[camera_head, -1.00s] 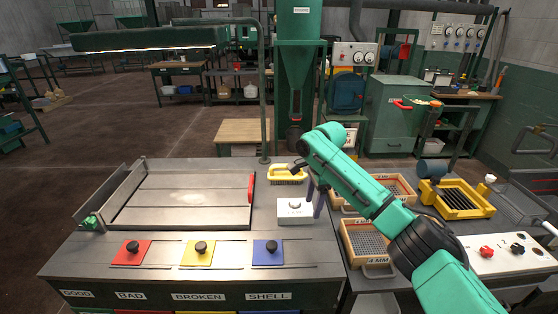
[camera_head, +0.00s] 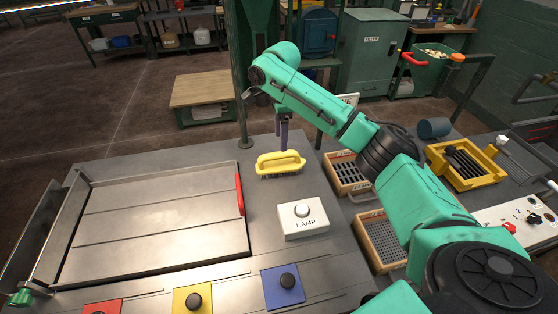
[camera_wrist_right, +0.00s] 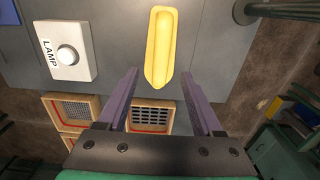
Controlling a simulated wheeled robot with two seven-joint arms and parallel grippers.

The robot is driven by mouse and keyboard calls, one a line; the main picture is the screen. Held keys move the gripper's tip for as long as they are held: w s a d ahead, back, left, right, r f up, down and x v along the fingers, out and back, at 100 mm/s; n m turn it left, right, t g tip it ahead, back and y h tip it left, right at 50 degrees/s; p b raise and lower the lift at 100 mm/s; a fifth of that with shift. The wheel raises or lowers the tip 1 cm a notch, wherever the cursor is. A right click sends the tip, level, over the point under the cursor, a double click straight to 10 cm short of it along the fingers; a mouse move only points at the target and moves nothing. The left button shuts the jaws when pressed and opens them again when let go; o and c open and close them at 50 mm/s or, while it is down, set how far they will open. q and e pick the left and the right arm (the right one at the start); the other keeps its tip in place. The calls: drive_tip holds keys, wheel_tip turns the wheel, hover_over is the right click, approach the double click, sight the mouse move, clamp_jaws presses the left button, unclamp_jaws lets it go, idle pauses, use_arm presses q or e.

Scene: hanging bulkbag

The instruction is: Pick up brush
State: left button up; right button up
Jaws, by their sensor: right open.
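The yellow brush (camera_head: 281,162) lies on the grey table top near its back edge, behind the white LAMP box, with its dark bristles down. In the right wrist view the brush (camera_wrist_right: 160,48) lies lengthwise ahead of the fingers, roughly in line with the gap between them. My right gripper (camera_head: 284,146) is above the back side of the brush, fingers pointing down. It also shows in the right wrist view (camera_wrist_right: 162,88), open with nothing between its purple fingers. I cannot tell the exact height of the fingertips over the brush. My left gripper is not in view.
The white LAMP box (camera_head: 302,219) with a round button stands just in front of the brush. A metal tray (camera_head: 150,262) with a red handle is to the left. Wooden sieves (camera_head: 382,243) and a yellow sieve (camera_head: 464,165) are to the right. A green post (camera_head: 241,100) rises behind.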

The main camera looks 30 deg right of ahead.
sight(280, 153)
wheel_tip(280, 153, down, 7)
drive_tip(key=shift+w+f+p, duration=0.15)
drive_tip(key=shift+f+p, duration=0.05)
drive_tip(key=shift+p, duration=0.9)
drive_tip(key=shift+f, duration=0.35)
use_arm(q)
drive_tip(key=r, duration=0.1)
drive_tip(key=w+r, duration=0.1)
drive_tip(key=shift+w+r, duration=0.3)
use_arm(e)
clamp_jaws()
